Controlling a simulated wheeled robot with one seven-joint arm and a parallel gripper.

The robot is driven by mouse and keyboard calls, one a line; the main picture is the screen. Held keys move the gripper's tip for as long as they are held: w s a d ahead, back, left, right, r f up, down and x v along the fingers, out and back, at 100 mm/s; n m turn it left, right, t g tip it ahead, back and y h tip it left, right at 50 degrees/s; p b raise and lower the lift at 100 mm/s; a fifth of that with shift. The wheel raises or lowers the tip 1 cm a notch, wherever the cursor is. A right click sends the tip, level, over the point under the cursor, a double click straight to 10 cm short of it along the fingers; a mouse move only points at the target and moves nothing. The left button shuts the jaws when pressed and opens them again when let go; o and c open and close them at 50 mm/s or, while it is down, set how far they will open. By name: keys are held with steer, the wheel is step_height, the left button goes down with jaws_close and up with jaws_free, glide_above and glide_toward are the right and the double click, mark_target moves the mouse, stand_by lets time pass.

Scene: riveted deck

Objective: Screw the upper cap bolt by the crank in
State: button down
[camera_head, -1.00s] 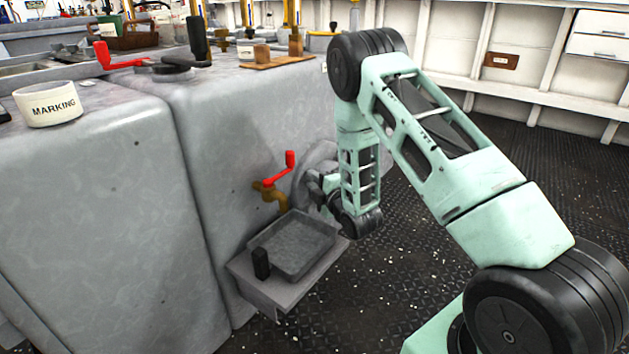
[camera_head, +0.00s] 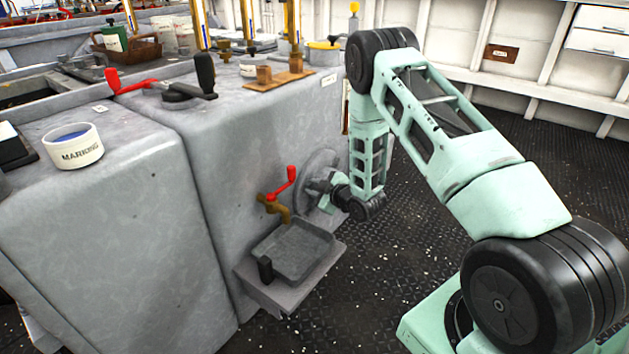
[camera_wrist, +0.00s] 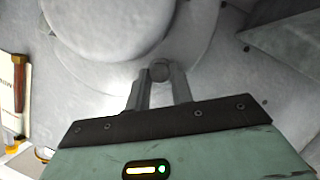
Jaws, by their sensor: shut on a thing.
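A round grey cap (camera_head: 318,160) with a flange sits on the side wall of the grey machine, right of a brass tap. In the wrist view its raised round centre (camera_wrist: 110,20) fills the top. A small dark bolt head (camera_wrist: 160,71) shows at the flange's lower edge. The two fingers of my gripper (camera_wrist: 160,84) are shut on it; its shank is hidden. In the head view my gripper (camera_head: 326,191) is at the cap's front, and the bolt is too small to make out. A black-handled crank (camera_head: 204,78) stands on the machine top.
The brass tap (camera_head: 275,207) with a red lever (camera_head: 285,181) is just left of my gripper. Below it a dark tray (camera_head: 291,254) rests on a protruding shelf. A white MARKING tub (camera_head: 73,146) stands on the machine top at left. The deck at right is open.

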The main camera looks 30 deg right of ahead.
steer(key=shift+d+r+m+g+y+p, duration=0.15)
steer(key=shift+m+g+y+p, duration=0.3)
steer(key=shift+m+p, duration=0.7)
steer(key=shift+m+y+p, duration=0.55)
steer(key=shift+p, duration=0.05)
steer(key=shift+f+g, duration=0.2)
steer(key=shift+g, duration=0.05)
steer(key=c, duration=1.3)
jaws_free()
steer(key=shift+s, duration=0.1)
steer(key=shift+o, duration=0.5)
steer(key=shift+r, duration=0.1)
steer(key=shift+d, duration=0.1)
